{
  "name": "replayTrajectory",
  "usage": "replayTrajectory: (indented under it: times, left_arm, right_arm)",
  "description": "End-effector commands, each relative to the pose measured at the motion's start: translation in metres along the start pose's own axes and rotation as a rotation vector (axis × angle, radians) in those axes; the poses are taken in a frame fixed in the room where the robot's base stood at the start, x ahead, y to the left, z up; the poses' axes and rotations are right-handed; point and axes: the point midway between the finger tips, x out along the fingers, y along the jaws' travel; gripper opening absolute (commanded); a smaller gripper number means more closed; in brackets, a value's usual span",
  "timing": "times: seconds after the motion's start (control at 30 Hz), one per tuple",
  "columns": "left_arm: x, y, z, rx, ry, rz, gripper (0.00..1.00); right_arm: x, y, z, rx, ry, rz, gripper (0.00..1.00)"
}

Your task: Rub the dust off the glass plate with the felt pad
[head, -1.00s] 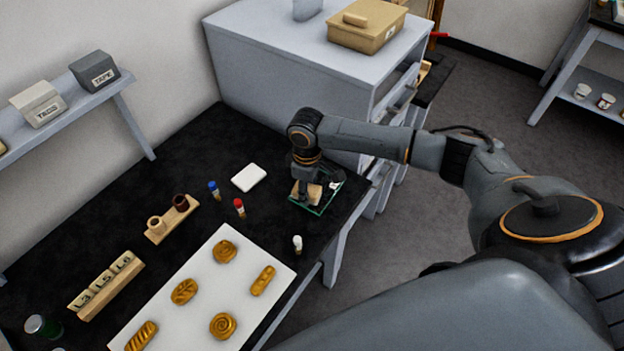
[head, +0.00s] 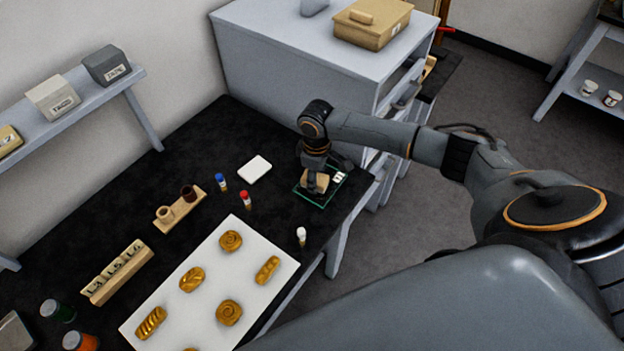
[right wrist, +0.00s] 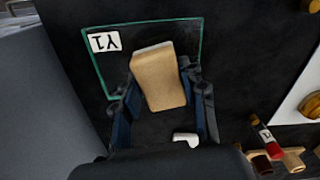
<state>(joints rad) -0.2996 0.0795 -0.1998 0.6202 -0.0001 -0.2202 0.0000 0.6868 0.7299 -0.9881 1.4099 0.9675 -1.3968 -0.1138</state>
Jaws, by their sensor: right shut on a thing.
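The glass plate (head: 301,193) lies on the black table near its right edge, with a green-edged outline and a white label. In the right wrist view the plate (right wrist: 197,40) has a label reading Y1 (right wrist: 104,41). My right gripper (head: 314,188) is shut on the tan felt pad (head: 321,182), which is over the plate. In the right wrist view the pad (right wrist: 158,78) sits between the two fingers, above the plate; whether it touches the glass is not clear. No dust can be made out. My left gripper is not in view.
A white block (head: 254,169), a blue-capped vial (head: 221,182), a red-capped vial (head: 246,200) and a white-capped vial (head: 301,237) stand near the plate. A white board (head: 212,283) holds several gilt pieces. A grey cabinet (head: 290,60) stands behind.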

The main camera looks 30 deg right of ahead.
Motion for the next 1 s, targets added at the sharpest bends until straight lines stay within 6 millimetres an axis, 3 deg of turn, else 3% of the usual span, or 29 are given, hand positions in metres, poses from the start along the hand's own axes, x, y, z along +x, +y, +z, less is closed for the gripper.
replayTrajectory:
  times: [0.5, 1.0]
  left_arm:
    - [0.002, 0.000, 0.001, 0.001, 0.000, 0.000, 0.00]
    - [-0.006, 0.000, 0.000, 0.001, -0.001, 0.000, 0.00]
  right_arm:
    - [0.001, 0.035, 0.011, 0.004, -0.008, 0.001, 0.16]
    - [-0.009, 0.037, 0.010, 0.001, -0.004, 0.000, 0.16]
